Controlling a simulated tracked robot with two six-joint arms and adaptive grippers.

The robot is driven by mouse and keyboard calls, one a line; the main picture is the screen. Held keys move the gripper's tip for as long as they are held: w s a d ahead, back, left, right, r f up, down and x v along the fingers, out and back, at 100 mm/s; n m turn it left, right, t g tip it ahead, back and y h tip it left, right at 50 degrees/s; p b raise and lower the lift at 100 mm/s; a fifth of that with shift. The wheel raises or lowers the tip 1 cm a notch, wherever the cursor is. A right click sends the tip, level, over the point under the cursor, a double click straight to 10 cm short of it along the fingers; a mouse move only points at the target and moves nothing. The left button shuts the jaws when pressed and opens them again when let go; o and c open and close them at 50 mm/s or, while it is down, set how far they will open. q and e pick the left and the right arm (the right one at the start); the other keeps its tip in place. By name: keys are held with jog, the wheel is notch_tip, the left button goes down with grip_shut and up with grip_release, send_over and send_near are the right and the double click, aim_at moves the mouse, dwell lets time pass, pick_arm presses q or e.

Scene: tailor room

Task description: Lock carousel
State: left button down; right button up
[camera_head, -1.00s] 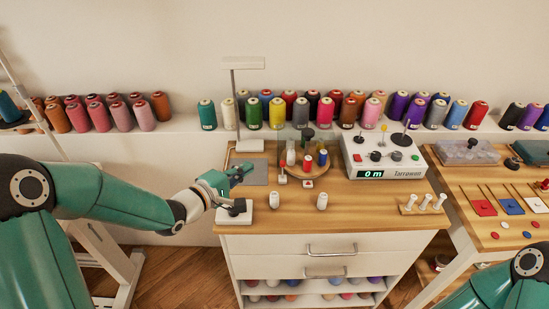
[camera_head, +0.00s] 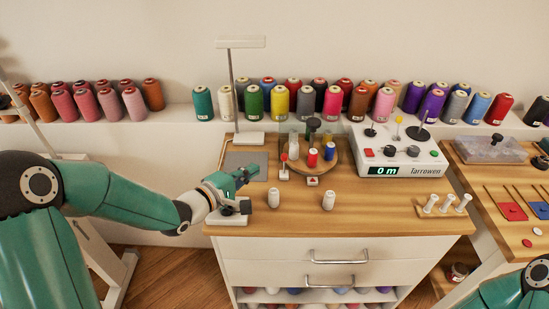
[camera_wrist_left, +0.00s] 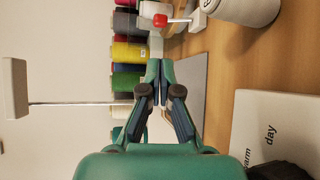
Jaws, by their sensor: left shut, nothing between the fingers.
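The carousel (camera_head: 338,158) is a round wooden turntable on the tabletop, with red, blue and pale spools and a dark-topped post on it. A small red-knobbed lever (camera_head: 284,165) stands upright on a white base at its front left. The lever also shows in the left wrist view (camera_wrist_left: 160,20), beyond my fingertips. A small white block with a red triangle (camera_head: 313,181) lies in front of the carousel. My left gripper (camera_head: 247,173) is shut and empty, left of the lever and apart from it. Its closed fingers also show in the left wrist view (camera_wrist_left: 160,85). My right gripper is outside the views.
A white switch box (camera_head: 232,219) with a dark knob sits beneath my left gripper. A grey mat (camera_head: 246,165) and a lamp-like stand (camera_head: 248,139) lie behind. A control box (camera_head: 398,155) reading "0 m" stands right.

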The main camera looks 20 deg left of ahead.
pick_arm(q)
jog(key=shift+w, duration=0.1)
jog(key=x, duration=0.9)
jog(key=shift+w+d+f+p, duration=0.1)
jog(key=shift+w+d+p, duration=0.1)
jog(key=shift+w+p, duration=0.2)
jog(key=shift+s+d+b, duration=0.2)
jog(key=shift+s+b, duration=0.35)
jog(key=shift+s, duration=0.05)
dwell(0.5)
jog(key=shift+s, duration=0.1)
jog(key=shift+s+d+b, duration=0.15)
jog(key=shift+s+b, duration=0.35)
jog(key=shift+b, duration=0.1)
jog(key=shift+s+d+b, duration=0.2)
jog(key=shift+s+b, duration=0.3)
jog(key=shift+b, duration=0.05)
jog(key=shift+r, duration=0.25)
jog(key=shift+s+a, duration=0.1)
jog(key=shift+a, duration=0.1)
jog(key=v, duration=1.1)
jog(key=shift+s, duration=0.3)
jog(key=shift+a, duration=0.1)
